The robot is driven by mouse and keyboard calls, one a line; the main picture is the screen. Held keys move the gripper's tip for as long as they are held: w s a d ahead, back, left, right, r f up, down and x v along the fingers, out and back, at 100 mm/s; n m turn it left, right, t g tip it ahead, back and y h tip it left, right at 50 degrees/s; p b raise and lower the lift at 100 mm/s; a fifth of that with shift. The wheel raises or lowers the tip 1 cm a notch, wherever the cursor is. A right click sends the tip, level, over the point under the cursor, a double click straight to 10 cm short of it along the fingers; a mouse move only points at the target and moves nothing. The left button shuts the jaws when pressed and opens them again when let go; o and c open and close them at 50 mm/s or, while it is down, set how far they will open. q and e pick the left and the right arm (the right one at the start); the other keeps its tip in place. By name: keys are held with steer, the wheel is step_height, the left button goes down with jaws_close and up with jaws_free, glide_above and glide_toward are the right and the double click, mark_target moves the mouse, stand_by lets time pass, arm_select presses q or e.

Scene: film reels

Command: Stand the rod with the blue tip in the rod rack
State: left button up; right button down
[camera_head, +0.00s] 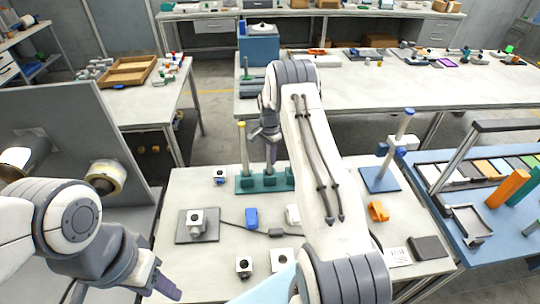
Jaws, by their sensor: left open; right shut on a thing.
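The green rod rack (250,185) stands at the back of the near table. A rod with a yellow tip (243,150) stands upright at its left end. My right gripper (270,146) is over the middle of the rack, shut on what appears to be a slim rod. Its coloured tip is hidden, and I cannot tell whether its lower end is in the rack or just above it. My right arm hides the rack's right end. My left gripper (165,284) is open and empty at the lower left, in front of the near table's left edge.
A blue-based stand (381,179) with a tilted post is right of my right arm. Small blocks, including a blue one (251,217) and an orange one (377,211), lie on the near table. A grey panel with reels (105,176) stands at left.

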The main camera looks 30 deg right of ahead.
mark_target(269, 162)
steer(key=shift+f+b, duration=1.05)
steer(key=shift+f, duration=0.5)
steer(key=c, duration=0.6)
jaws_free()
steer(key=shift+o, duration=0.2)
step_height(269, 162, up, 10)
steer(key=b, duration=0.3)
steer(key=shift+f, duration=0.1)
steer(key=shift+r, duration=0.35)
steer(key=shift+a, duration=0.15)
